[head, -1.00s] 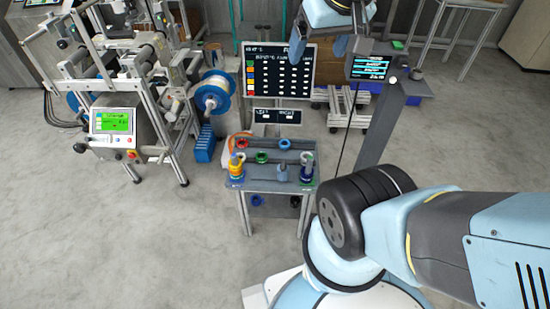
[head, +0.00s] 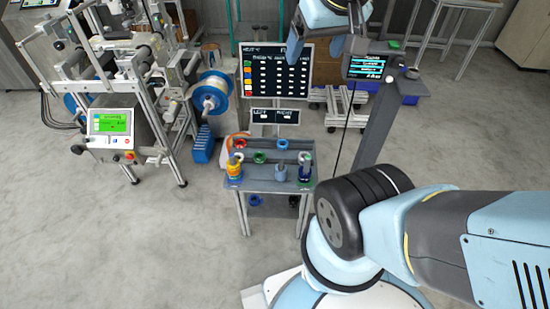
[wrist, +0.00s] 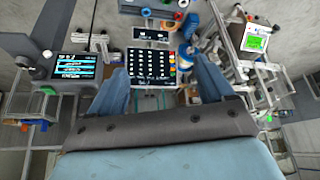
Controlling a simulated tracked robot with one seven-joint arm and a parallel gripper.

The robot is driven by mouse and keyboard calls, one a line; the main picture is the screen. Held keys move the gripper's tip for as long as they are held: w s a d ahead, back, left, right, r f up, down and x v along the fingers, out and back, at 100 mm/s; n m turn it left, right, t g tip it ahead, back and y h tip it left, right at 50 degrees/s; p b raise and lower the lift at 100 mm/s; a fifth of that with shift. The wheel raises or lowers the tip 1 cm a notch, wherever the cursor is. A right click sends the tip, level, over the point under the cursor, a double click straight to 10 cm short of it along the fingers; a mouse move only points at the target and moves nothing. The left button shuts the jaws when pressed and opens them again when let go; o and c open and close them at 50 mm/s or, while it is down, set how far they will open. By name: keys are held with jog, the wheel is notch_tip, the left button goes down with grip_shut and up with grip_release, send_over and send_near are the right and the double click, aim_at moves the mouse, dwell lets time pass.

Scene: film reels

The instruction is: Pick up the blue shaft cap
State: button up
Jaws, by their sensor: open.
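A small blue ring-shaped piece (head: 282,143), which looks like the blue shaft cap, lies at the back of the small grey table (head: 262,186) in the head view. A red ring (head: 240,143) and a green ring (head: 260,157) lie to its left. Another blue ring (head: 255,200) shows below the tabletop, so I cannot be sure which is the cap. My gripper (head: 314,52) is high at the top of the head view, well apart from the table. In the wrist view my gripper (wrist: 160,82) has its two blue fingers spread wide with nothing between them.
Stacked yellow and blue pieces (head: 235,170) and a blue-white stack (head: 305,167) stand at the table's front corners. A black chart board (head: 276,70) rises behind. A reel machine (head: 125,85) stands left, a grey post with a screen (head: 366,66) right. Floor at front left is clear.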

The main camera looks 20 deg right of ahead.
jog(key=shift+w, duration=0.1)
jog(key=n+g, duration=0.1)
jog(key=g, duration=0.2)
send_over(281, 173)
jog(key=s+x, duration=0.2)
jog(key=x, duration=0.6)
jog(key=s+f+x, duration=0.1)
jog(key=s+x, duration=0.1)
jog(key=x, duration=0.6)
jog(key=shift+w+d+f+n+g, duration=0.15)
jog(key=shift+w+f+g, duration=0.35)
jog(key=shift+f, duration=6.35)
jog(key=shift+w+d+f+n+g, duration=0.15)
jog(key=shift+w+f+g, duration=0.25)
jog(key=shift+f, duration=6.5)
jog(key=shift+w+d+f+n+g, duration=0.15)
jog(key=shift+w+f+g, duration=0.35)
jog(key=shift+f, duration=6.35)
jog(key=c, duration=1.2)
